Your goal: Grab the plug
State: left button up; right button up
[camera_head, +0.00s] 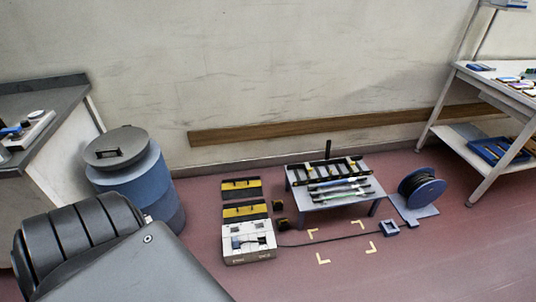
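A white box (262,254) with a recessed top sits on the floor near the middle. A small dark and blue part (237,243) lies in its top; it may be the plug, but it is too small to tell. A dark cable (325,242) runs along the floor from the box's right side to a small blue block (389,229). A large grey and black part of my own body fills the lower left. Neither gripper's fingers show, so neither gripper can be seen against the plug.
A blue cable reel (422,190) stands right of a low table (333,197) bearing rods. Yellow-and-black pieces (243,211) lie behind the box. A blue lidded drum (135,185) stands left, a workbench (500,92) right.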

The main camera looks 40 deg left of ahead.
aim_at(236, 243)
jog(key=z, duration=0.05)
jog(key=i, duration=2.7)
jog(key=u, duration=3.2)
